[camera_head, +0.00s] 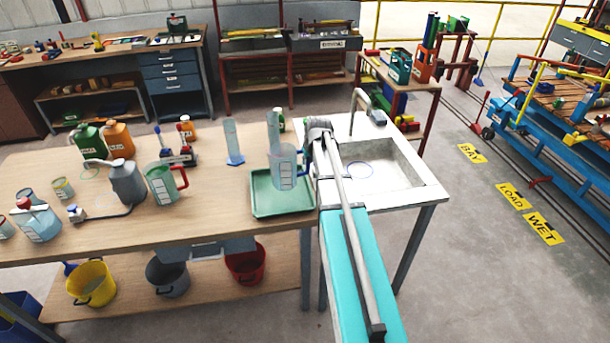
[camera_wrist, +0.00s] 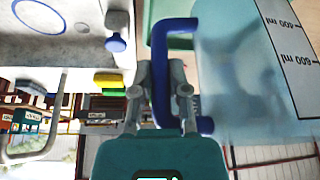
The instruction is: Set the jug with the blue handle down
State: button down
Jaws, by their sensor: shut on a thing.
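The clear jug with the blue handle (camera_head: 286,170) is upright over the green tray (camera_head: 268,208) on the wooden bench. Whether its base touches the tray I cannot tell. My gripper (camera_head: 310,153) comes in from the right, beside the sink. In the wrist view the jug's clear wall with its ml scale (camera_wrist: 240,75) fills the right side, and its blue handle (camera_wrist: 188,30) lies between the fingers of my gripper (camera_wrist: 172,85), which is shut on it. Part of the green tray (camera_wrist: 180,42) shows behind the handle.
A jug with a red handle (camera_head: 160,185) stands left of the tray. A measuring cylinder with a blue base (camera_head: 233,140) stands behind it. The sink (camera_head: 385,172) with its tap is on the right. The tray's front part looks bare.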

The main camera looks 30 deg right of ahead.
jog(key=shift+w+a+f+b, duration=0.25)
jog(key=shift+w+f+b, duration=0.75)
jog(key=shift+f, duration=0.3)
jog(key=shift+s+b+x, duration=0.15)
jog(key=shift+b+x, duration=0.85)
jog(key=shift+s+b+x, duration=0.2)
jog(key=shift+b+x, duration=0.75)
jog(key=shift+x, duration=0.05)
jog(key=shift+a+f, duration=0.15)
jog(key=shift+f, duration=0.15)
jog(key=c, duration=0.6)
grip_release()
jog(key=shift+r, duration=0.2)
jog(key=p+v, duration=1.1)
jog(key=v, duration=0.1)
